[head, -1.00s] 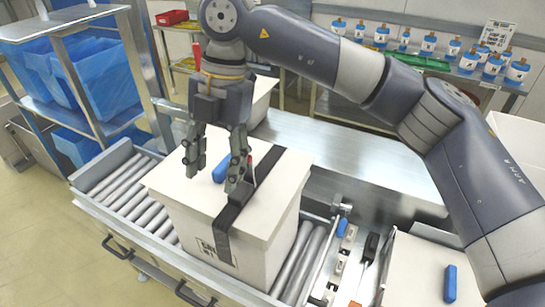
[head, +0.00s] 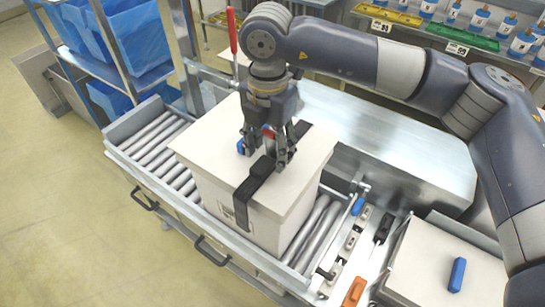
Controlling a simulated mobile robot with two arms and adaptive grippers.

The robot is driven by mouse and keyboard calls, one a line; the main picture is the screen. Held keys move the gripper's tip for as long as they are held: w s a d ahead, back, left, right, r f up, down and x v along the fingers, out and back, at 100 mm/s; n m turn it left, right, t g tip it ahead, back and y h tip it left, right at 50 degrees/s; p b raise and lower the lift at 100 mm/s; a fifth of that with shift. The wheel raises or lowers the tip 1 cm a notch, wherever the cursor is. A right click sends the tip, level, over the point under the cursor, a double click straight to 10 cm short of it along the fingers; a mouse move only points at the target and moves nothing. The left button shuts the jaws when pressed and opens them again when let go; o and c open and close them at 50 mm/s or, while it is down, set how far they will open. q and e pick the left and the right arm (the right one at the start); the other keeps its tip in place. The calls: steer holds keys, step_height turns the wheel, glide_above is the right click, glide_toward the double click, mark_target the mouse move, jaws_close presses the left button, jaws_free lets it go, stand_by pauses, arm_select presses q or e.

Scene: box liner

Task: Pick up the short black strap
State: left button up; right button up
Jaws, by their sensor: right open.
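The short black strap (head: 243,197) lies across the lid of a white box (head: 216,150) and hangs down its front side. The box stands on a roller conveyor. My right gripper (head: 268,155) points down, open, just over the lid at the strap. Its right finger overlaps the strap in the view, and its left finger is near a small blue object (head: 241,147) on the lid. I cannot tell whether the fingers touch the strap. The gripper hides part of the strap. My left gripper is not in view.
Conveyor rollers (head: 152,152) show left of the box. Right of it are a strip with small tools, an orange item (head: 354,292) and another white box (head: 440,255) with a blue object (head: 457,275) on top. A metal table (head: 400,135) lies behind.

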steer(key=shift+f, duration=1.05)
steer(key=c, duration=1.2)
arm_select(q)
steer(key=shift+s+a+r, duration=0.2)
steer(key=shift+s+r, duration=0.2)
steer(key=shift+s, duration=0.3)
